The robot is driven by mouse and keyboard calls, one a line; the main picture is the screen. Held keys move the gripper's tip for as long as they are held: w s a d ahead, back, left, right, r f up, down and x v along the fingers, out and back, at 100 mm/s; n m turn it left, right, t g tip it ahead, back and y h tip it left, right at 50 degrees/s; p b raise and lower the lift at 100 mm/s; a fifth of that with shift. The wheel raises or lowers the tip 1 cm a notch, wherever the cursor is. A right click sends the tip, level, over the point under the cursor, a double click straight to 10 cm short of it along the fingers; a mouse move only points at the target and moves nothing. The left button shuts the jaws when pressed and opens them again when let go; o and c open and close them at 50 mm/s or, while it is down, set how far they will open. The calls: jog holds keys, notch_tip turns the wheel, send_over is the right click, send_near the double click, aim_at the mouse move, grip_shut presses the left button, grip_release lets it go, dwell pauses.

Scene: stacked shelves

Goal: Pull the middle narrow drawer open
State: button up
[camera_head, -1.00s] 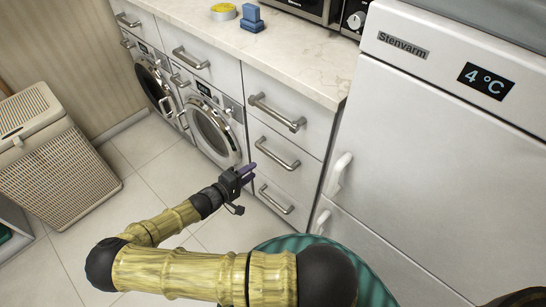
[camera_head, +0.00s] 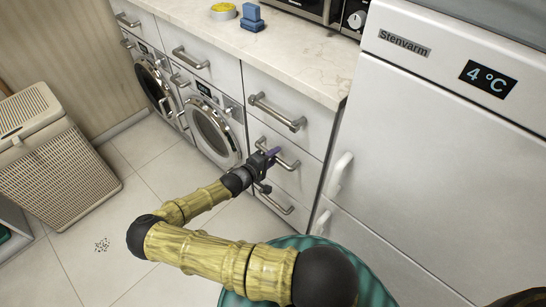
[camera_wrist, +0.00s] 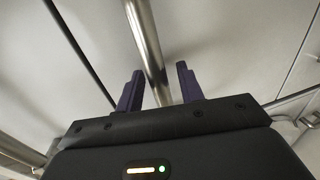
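The middle narrow drawer (camera_head: 302,181) is the white front in the three-drawer stack left of the fridge. It is closed. Its metal bar handle (camera_head: 292,163) is partly hidden by my gripper (camera_head: 270,155), which is at the handle in the head view. In the wrist view, the two purple fingers of my gripper (camera_wrist: 159,88) are spread apart. The handle bar (camera_wrist: 148,45) runs between them, with a visible gap to the right finger and little or none to the left one.
The top drawer handle (camera_head: 277,112) is just above and the bottom drawer handle (camera_head: 276,200) just below. The fridge (camera_head: 430,150) stands close on the right, washing machines (camera_head: 212,130) on the left. A wicker hamper (camera_head: 50,160) stands far left. The tiled floor (camera_head: 130,205) is mostly clear.

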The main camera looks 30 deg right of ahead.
jog(key=shift+c, duration=0.5)
grip_shut()
jog(key=shift+a, duration=0.1)
